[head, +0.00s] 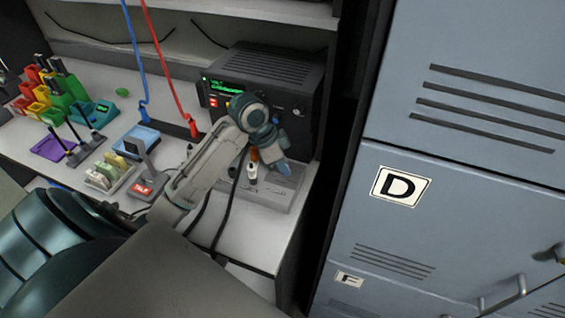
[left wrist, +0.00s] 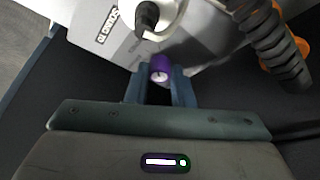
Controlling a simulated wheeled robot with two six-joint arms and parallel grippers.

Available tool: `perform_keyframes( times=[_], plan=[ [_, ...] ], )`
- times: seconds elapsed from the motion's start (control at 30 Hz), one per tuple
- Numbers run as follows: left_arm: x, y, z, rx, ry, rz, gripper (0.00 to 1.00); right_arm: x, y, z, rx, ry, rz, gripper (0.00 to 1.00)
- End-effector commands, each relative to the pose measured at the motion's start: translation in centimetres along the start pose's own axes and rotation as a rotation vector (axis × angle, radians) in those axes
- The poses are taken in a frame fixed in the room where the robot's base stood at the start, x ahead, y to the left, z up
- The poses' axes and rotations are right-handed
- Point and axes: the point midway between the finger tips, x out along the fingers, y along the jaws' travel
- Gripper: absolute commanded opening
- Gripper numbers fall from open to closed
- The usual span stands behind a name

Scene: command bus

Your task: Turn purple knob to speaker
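The purple knob (left wrist: 160,70) shows in the left wrist view, on a grey panel (left wrist: 205,52) with upside-down lettering. It has a light mark on its face. My left gripper (left wrist: 160,86) has its two blue fingers on either side of the knob, close to it; I cannot tell whether they press on it. In the head view my left gripper (head: 286,168) points down over the right part of the grey desk unit (head: 255,196) and hides the knob there. The knob's setting labels cannot be read. My right gripper is in neither view.
A black radio (head: 292,70) with a green display stands behind the unit. A black microphone (left wrist: 147,14) and a coiled cord (left wrist: 275,45) are close to the fingers. Blue lockers (head: 440,210) stand at right. Colored bins (head: 52,90) and trays fill the desk's left.

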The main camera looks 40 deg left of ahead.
Motion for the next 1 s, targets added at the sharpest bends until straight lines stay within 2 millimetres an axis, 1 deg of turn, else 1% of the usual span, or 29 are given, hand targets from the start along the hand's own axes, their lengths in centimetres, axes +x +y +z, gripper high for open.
perform_keyframes(
  times=[0.27,0.47,0.57,0.83,1.0],
  plan=[
    [-0.1,0.1,-0.1,-0.013,0.001,-0.004,0.0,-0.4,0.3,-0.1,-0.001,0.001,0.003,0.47],
    [-0.5,0.2,-0.2,-0.078,0.002,-0.029,0.0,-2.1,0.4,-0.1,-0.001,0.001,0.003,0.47],
    [-0.6,0.3,-0.3,-0.136,0.004,-0.052,0.0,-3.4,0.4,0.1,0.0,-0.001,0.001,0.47],
    [-0.8,0.5,-0.4,-0.357,0.01,-0.141,0.0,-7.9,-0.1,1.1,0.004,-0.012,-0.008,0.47],
    [-0.8,0.6,-0.5,-0.507,0.015,-0.204,0.0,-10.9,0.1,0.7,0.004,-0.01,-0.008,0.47]
  ],
)
